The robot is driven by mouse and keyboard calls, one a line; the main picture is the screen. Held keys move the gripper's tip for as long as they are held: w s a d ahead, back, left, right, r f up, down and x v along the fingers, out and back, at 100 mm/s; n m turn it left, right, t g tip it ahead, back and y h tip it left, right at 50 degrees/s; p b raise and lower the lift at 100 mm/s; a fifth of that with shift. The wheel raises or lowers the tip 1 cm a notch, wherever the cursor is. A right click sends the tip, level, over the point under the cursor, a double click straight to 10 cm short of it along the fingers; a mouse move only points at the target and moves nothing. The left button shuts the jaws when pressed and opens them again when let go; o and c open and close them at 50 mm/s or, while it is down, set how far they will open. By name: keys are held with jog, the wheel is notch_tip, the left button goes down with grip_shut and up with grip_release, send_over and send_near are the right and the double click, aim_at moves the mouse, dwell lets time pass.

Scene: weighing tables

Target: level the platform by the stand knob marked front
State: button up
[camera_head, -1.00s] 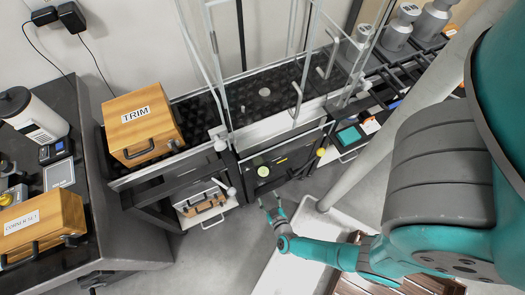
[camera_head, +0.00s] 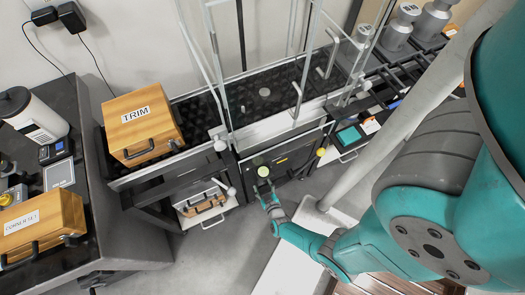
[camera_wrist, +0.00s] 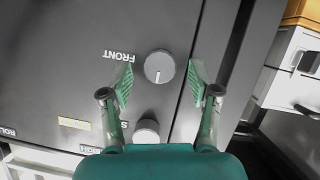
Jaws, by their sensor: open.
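A grey round knob (camera_wrist: 159,66) with a pale pointer line sits on the dark panel beside the word FRONT in the wrist view. My gripper (camera_wrist: 160,82) is open, with one green fingertip on each side of this knob; I cannot tell whether either touches it. A second grey knob (camera_wrist: 146,130) lies nearer my palm, its label partly hidden. In the head view my gripper (camera_head: 264,188) is at the dark front of the stand, just below a pale green round disc (camera_head: 264,171). The knobs cannot be made out there.
Glass panels (camera_head: 270,60) rise from the dark tabletop above. A wooden TRIM box (camera_head: 141,122) stands to its left. A white drawer tray (camera_head: 205,212) lies low left of my gripper.

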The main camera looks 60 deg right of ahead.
jog(key=shift+w+d+f, duration=0.2)
jog(key=shift+w+d, duration=0.1)
jog(key=shift+w, duration=0.05)
jog(key=shift+c, duration=0.2)
jog(key=c, duration=1.1)
jog(key=m+t+y, duration=0.1)
jog(key=m, duration=0.2)
jog(key=shift+d+y, duration=0.2)
jog(key=shift+y, duration=0.2)
jog(key=shift+s+m+t+y, duration=0.1)
jog(key=shift+m+t+y, duration=0.5)
jog(key=shift+m, duration=0.4)
